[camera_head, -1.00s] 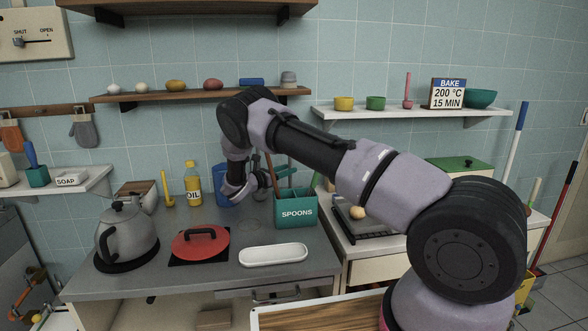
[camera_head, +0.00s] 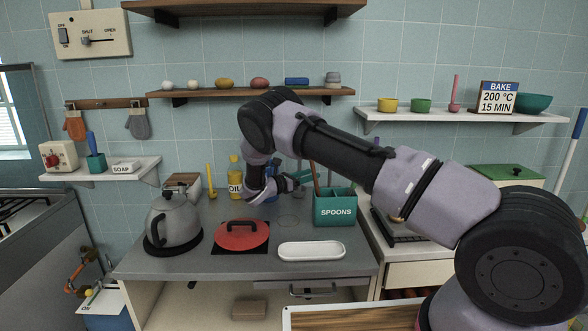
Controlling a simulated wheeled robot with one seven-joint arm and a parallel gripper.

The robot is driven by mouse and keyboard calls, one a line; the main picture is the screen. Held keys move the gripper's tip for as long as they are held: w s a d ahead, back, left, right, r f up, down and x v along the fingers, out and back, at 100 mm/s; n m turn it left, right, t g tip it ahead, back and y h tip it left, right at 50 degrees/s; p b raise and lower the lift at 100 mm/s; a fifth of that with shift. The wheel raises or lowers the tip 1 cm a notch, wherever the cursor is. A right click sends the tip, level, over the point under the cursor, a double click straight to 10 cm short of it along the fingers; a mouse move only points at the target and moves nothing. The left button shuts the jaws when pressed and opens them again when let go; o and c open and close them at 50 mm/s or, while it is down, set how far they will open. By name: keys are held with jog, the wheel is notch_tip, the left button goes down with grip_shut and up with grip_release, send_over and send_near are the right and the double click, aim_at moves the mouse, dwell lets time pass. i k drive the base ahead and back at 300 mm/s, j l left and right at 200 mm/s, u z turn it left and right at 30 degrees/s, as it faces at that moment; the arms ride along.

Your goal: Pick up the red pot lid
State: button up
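The red pot lid (camera_head: 232,241) lies flat on a dark square mat (camera_head: 257,249) on the grey counter, its black arched handle (camera_head: 243,230) on top. My gripper (camera_head: 303,180) is above the counter, behind and to the right of the lid and clear of it. It is near the left side of the teal spoons holder (camera_head: 335,210). The fingers are small and partly hidden by my wrist, so their opening cannot be made out.
A grey kettle (camera_head: 174,217) stands left of the lid, and a white oblong dish (camera_head: 311,251) lies to its right. The oil bottle (camera_head: 235,180) and a blue object, partly hidden by my arm, stand behind. A shelf (camera_head: 240,94) hangs above.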

aim_at(241, 233)
jog(key=k+j, duration=0.3)
jog(key=j, duration=0.2)
jog(key=k+j, duration=0.35)
jog(key=j, duration=0.15)
